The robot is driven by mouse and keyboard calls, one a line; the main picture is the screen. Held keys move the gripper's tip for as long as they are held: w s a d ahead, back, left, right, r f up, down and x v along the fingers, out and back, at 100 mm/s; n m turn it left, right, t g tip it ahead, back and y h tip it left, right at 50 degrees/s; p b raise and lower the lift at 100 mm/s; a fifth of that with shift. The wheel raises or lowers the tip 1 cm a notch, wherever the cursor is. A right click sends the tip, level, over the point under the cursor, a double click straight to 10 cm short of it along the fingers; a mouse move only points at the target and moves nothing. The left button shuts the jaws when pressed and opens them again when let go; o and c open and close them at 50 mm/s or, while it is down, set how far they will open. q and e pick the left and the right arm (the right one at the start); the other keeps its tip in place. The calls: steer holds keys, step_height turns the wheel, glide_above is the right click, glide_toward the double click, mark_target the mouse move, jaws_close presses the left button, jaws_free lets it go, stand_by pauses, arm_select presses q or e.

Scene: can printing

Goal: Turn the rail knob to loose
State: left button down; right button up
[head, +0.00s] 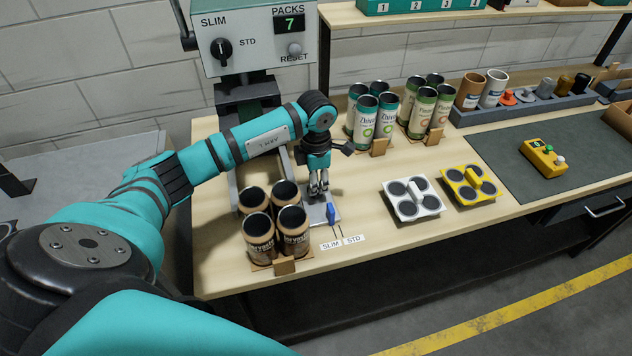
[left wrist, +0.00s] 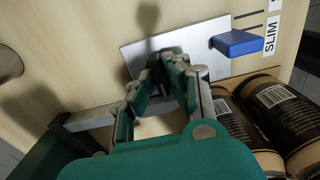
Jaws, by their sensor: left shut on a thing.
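My left gripper (head: 319,190) points down at the metal plate of the rail (head: 318,213), at the front of the wooden table. In the left wrist view its fingers (left wrist: 160,85) are shut on a small dark thing over the plate (left wrist: 190,38). This appears to be the rail knob, mostly hidden by the fingers, so its turned position cannot be read. A blue pointer (head: 331,213) sticks out from the plate's front, next to the SLIM and STD label (head: 343,243). It also shows in the left wrist view (left wrist: 238,42), near the word SLIM. My right gripper is not in view.
Brown cans (head: 259,238) in a carrier stand just left of the plate. Green and white cans (head: 388,118) stand behind. White (head: 430,205) and yellow can holders (head: 470,196) lie to the right. A control box (head: 255,35) reading PACKS 7 rises behind my left arm.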

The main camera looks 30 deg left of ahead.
arm_select(q)
steer(key=shift+n, duration=0.5)
steer(key=shift+n+b, duration=0.4)
steer(key=shift+n, duration=0.2)
steer(key=n, duration=0.2)
steer(key=shift+n+b, duration=0.3)
steer(key=shift+b, duration=0.05)
steer(key=n, duration=0.3)
steer(key=shift+n+b, duration=0.3)
steer(key=shift+b, duration=0.05)
steer(key=n, duration=0.2)
steer(key=shift+n, duration=0.4)
steer(key=n, duration=0.5)
steer(key=shift+b, duration=0.3)
steer(key=n, duration=0.5)
steer(key=shift+r, duration=0.1)
steer(key=shift+n, duration=0.3)
